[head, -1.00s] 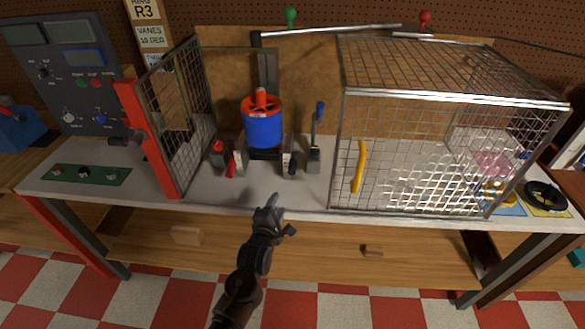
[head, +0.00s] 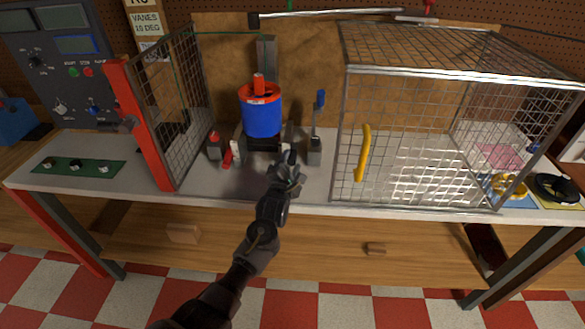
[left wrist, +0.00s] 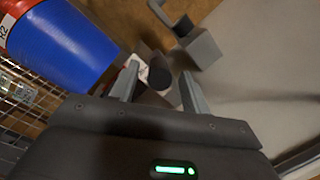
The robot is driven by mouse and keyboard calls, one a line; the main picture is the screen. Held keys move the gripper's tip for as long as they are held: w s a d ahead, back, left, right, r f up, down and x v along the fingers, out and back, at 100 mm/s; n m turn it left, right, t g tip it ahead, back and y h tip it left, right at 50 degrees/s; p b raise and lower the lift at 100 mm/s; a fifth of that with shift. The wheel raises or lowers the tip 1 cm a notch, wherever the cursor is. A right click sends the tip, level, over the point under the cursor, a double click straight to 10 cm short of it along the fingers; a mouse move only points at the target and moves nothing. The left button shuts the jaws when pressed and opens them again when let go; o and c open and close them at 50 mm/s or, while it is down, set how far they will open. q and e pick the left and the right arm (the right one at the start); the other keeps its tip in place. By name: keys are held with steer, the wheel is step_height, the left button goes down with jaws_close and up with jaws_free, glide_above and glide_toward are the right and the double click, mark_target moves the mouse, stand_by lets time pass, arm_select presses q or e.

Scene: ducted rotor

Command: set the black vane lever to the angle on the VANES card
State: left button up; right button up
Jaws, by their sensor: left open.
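The VANES card (head: 145,21) hangs at the upper left and appears to read 15 DEG, in small print. The blue rotor duct (head: 262,118) with a red rim stands mid-bench. My left gripper (head: 290,168) is in front of its lower right side and hides most of the black vane lever in the head view. In the left wrist view the black lever's round end (left wrist: 160,76) lies between the two fingertips of my open left gripper (left wrist: 161,92), with no clear contact. The duct (left wrist: 62,42) also shows there at the upper left. The lever's angle cannot be read.
A blue-handled lever (head: 317,125) on a grey block stands close to the right of the gripper. A red lever (head: 227,158) is left of it. A wire cage (head: 400,73) with a yellow handle stands right; a red-framed mesh panel (head: 142,125) stands left.

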arm_select(q)
steer(key=shift+w+d+b, duration=0.15)
steer(key=shift+w+b, duration=0.3)
steer(key=shift+w, duration=0.55)
jaws_close()
